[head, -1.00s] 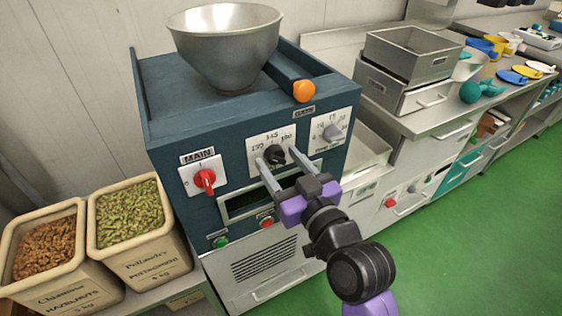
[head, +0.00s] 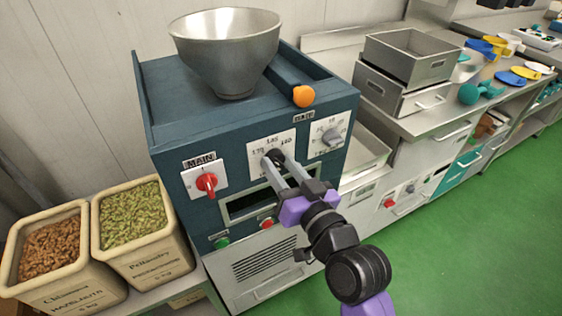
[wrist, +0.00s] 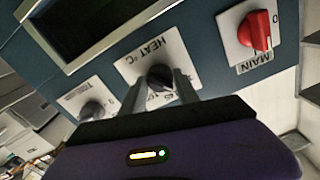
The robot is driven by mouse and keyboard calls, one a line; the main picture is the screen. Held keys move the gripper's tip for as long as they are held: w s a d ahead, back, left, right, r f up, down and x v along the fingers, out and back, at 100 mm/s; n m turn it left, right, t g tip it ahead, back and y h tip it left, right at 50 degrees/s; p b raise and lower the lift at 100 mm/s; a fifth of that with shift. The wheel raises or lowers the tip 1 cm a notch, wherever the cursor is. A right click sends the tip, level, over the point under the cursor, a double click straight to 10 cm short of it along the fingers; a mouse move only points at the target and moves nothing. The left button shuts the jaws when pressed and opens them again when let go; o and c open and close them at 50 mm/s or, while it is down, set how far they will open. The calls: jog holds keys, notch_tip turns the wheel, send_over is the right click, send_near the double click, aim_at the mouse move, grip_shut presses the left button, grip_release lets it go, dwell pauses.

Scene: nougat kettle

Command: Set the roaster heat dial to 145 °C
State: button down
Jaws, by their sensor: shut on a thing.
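The roaster (head: 165,130) is a dark blue box with a steel hopper on top. Its black heat dial (head: 274,157) sits on a white plate marked 145 at the top, with other numbers to each side. The heat dial also shows in the wrist view (wrist: 159,78), beside the words HEAT °C. My gripper (head: 278,164) reaches the dial from the front right, its two grey fingers shut on the knob. The fingers and the small picture hide part of the scale, so I cannot read the dial's setting.
The red main switch (head: 206,182) is left of the heat dial and a grey timer knob (head: 332,135) is right. An orange-ended lever (head: 303,96) sticks out above. Green (head: 221,242) and red (head: 267,223) buttons lie below. Bins of nuts stand at left.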

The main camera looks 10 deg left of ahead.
jog(key=m+p, duration=0.2)
jog(key=m, duration=0.2)
jog(key=shift+r, duration=0.1)
jog(key=shift+m+p, duration=0.75)
jog(key=shift+m, duration=0.45)
jog(key=c, duration=0.9)
grip_release()
jog(key=shift+b+v, duration=0.65)
jog(key=shift+v, duration=3.25)
